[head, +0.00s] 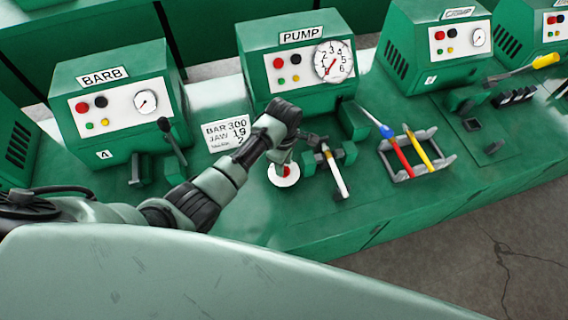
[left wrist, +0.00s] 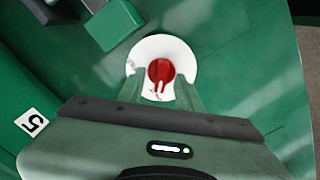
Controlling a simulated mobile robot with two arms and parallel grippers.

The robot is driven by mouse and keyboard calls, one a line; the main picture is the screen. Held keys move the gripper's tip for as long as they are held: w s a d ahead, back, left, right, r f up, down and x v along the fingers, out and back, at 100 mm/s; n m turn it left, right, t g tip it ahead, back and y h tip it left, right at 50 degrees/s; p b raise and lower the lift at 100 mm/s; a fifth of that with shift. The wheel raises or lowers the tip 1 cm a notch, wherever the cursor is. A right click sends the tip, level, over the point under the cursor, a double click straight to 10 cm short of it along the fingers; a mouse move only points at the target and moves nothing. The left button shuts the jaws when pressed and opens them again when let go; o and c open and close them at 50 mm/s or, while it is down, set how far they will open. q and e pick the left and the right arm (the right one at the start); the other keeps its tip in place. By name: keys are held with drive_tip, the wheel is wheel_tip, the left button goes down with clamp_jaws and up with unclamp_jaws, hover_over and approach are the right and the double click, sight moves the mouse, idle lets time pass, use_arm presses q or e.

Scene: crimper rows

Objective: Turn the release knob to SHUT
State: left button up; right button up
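The release knob (left wrist: 161,71) is red and sits on a round white plate (left wrist: 187,57) in the left wrist view. Small dark marks show on the plate's lower left, too small to read. In the head view the white plate (head: 285,182) lies on the green bench in front of the PUMP box, partly hidden by my gripper. My left gripper (head: 284,158) is over the plate, pointing down. In the left wrist view its two fingers are apart, with the knob between their tips; I cannot tell whether they touch it. My right gripper is not in view.
The PUMP box (head: 290,95) with a dial stands behind the knob. A pale-handled tool (head: 336,175) in a holder is close on the right, then a rack (head: 449,160) with red and yellow tools. The BARB box (head: 120,125) and its lever (head: 172,140) are left.

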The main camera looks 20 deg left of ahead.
use_arm(q)
drive_tip(key=shift+d, duration=0.1)
drive_tip(key=shift+r, duration=0.25)
wheel_tip(320, 180, up, 7)
drive_tip(key=shift+r+b, duration=0.1)
drive_tip(key=shift+b, duration=0.65)
drive_tip(key=shift+s, duration=0.1)
